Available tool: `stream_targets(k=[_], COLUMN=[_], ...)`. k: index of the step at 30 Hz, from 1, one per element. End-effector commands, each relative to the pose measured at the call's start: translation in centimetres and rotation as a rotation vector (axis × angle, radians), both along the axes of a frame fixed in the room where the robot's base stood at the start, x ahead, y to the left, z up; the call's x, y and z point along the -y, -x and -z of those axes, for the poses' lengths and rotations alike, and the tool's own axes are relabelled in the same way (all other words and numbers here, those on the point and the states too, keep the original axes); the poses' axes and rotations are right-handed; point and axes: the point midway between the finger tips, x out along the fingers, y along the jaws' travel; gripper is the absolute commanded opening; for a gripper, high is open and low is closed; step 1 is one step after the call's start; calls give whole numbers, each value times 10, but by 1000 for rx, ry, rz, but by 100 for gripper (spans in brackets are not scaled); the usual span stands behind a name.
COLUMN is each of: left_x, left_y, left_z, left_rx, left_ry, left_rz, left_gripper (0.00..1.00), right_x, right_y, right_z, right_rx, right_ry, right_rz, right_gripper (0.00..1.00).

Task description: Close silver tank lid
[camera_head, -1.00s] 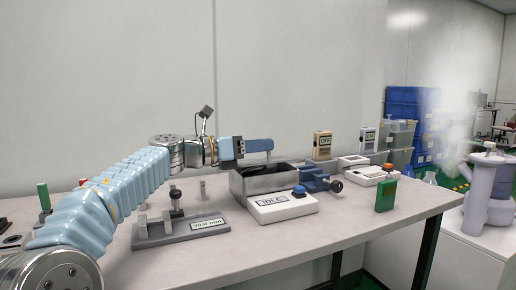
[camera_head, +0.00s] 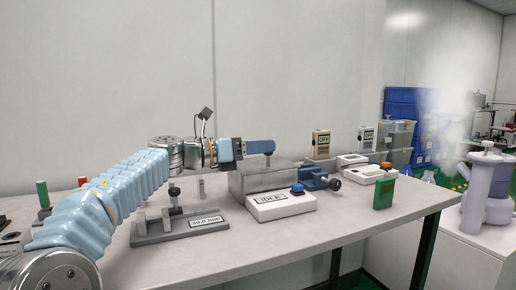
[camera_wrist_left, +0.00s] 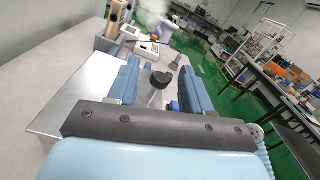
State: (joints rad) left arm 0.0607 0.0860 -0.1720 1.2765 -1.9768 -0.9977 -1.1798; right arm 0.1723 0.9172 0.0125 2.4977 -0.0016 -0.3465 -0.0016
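The silver tank (camera_head: 262,186) stands on the bench behind the white box marked IDLE. Its grey lid (camera_head: 270,172) lies over the top and hides the inside; I cannot tell whether it sits fully flush. The lid's silver surface also shows in the left wrist view (camera_wrist_left: 80,100). Its black knob (camera_wrist_left: 160,80) stands on a thin stem between the blue fingers. My left gripper (camera_head: 262,147) is just above the lid. In the left wrist view its fingers (camera_wrist_left: 162,86) are apart, with gaps beside the knob. My right gripper is out of view.
The IDLE box (camera_head: 282,206) with a blue button and a blue vise (camera_head: 318,181) are close to the tank. A grey measuring stand (camera_head: 178,226) is at front left, a green block (camera_head: 384,194) at right. The front middle bench is bare.

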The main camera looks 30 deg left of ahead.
Motion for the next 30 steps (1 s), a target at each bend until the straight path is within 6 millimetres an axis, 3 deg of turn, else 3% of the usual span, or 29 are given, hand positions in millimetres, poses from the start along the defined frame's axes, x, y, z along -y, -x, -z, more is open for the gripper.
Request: stream_targets(k=[8, 21, 30], left_x=[-6, -69, -89], left_y=[6, 80, 104], left_z=[0, -1, 0], left_rx=[0, 0, 0], left_ry=[0, 0, 0], left_rz=[-2, -4, 0], left_gripper=[49, 49, 49], right_x=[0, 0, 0], right_y=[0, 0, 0], right_z=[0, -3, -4], right_rx=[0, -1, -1], right_ry=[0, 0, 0], right_rz=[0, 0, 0], right_gripper=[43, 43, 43])
